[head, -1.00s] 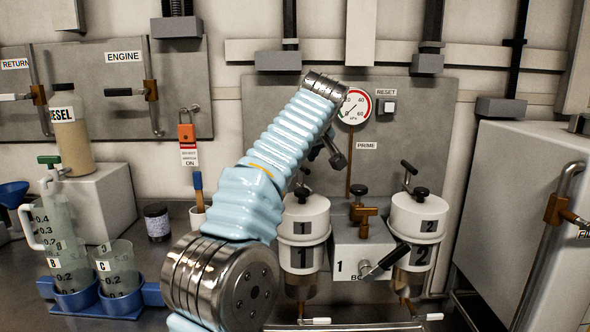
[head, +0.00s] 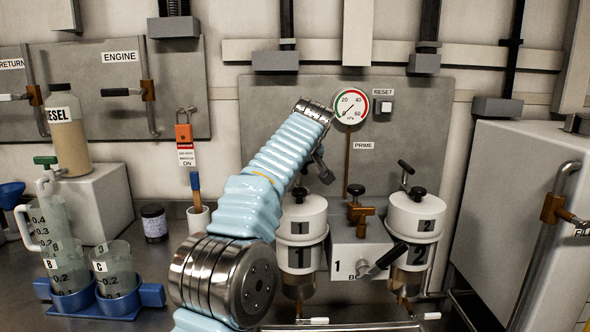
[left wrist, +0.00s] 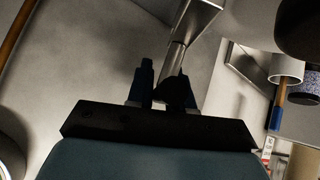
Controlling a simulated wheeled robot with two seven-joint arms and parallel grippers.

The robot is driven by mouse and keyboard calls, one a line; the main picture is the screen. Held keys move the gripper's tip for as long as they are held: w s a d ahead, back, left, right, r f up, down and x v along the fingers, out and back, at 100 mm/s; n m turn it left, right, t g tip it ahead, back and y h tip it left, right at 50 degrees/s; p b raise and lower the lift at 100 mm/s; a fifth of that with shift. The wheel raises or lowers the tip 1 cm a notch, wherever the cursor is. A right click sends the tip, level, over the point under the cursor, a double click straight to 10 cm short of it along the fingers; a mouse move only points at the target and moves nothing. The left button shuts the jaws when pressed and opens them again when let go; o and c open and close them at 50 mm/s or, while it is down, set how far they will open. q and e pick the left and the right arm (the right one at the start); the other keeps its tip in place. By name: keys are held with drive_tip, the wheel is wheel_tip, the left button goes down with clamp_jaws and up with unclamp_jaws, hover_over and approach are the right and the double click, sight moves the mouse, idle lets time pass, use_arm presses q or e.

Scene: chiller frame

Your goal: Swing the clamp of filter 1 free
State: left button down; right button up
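Filter 1 (head: 302,222) is a white-topped canister with a dark knob on its lid, left of the valve box. My left arm crosses in front of its left side. My left gripper (head: 322,165) is just above filter 1, in front of the grey panel. In the left wrist view its two dark fingers (left wrist: 160,88) stand a little apart with a narrow gap. A metal bar (left wrist: 179,50) runs up to or behind one finger; it may be filter 1's clamp lever. Contact is unclear. No clamp on filter 1 shows clearly in the head view. My right gripper is out of view.
Filter 2 (head: 414,216) stands to the right with an upright black-handled lever (head: 406,167). Between the filters is the valve box (head: 361,247) with a brass valve. A gauge (head: 351,106) hangs above. A brush cup (head: 199,219) stands left of my arm.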

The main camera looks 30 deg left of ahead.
use_arm(q)
drive_tip(key=shift+s+a+n+g+y, duration=0.15)
drive_tip(key=shift+n+g+y, duration=0.6)
drive_tip(key=shift+n, duration=0.45)
drive_tip(key=shift+s+a+n+g+y, duration=0.15)
drive_tip(key=shift+s+n+g+y, duration=0.2)
drive_tip(key=shift+n+g, duration=0.6)
drive_tip(key=c, duration=1.1)
unclamp_jaws()
